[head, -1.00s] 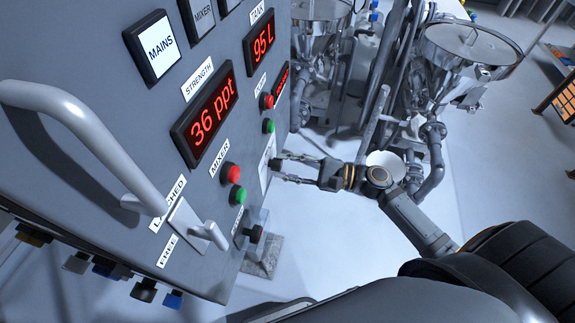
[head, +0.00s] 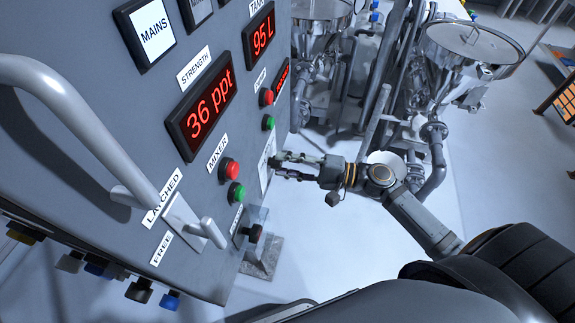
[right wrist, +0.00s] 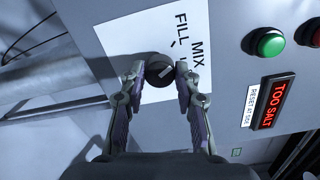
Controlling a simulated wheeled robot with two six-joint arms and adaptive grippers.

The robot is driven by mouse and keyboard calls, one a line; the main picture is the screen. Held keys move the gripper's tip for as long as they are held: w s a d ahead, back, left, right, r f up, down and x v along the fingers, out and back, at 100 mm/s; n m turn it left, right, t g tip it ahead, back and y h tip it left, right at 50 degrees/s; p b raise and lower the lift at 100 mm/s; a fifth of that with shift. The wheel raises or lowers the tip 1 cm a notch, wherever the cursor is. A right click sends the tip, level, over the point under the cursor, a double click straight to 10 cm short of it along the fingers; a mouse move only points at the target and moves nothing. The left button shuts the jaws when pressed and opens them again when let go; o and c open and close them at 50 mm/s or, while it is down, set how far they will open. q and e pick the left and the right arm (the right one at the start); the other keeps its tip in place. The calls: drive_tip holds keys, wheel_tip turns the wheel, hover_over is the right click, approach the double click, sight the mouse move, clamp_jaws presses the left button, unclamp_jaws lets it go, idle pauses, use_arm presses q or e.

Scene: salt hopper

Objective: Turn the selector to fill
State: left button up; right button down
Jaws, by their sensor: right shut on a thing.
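The selector is a round dark knob (right wrist: 157,66) with a pale line, on a white label plate (right wrist: 133,30) marked MIX and FILL. In the right wrist view the pale line slants to the right, to the MIX side. My right gripper (head: 275,166) is at the panel's right face, its fingers reaching to the white plate. In the right wrist view my right gripper (right wrist: 160,73) has one fingertip on each side of the knob and is shut on it. The fingers hide the knob in the head view. My left gripper is not in view.
Close by are a green button (right wrist: 270,43), a red button (right wrist: 311,33) and a lit TOO SALT display (right wrist: 273,101). The head view shows a large handle (head: 85,120), a latch lever (head: 205,230) and steel hoppers (head: 465,50).

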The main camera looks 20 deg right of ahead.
drive_tip(key=shift+f+n+b, duration=0.1)
drive_tip(key=shift+n+b, duration=0.2)
drive_tip(key=shift+n, duration=1.2)
drive_tip(key=c, duration=1)
unclamp_jaws()
drive_tip(key=shift+o, duration=0.2)
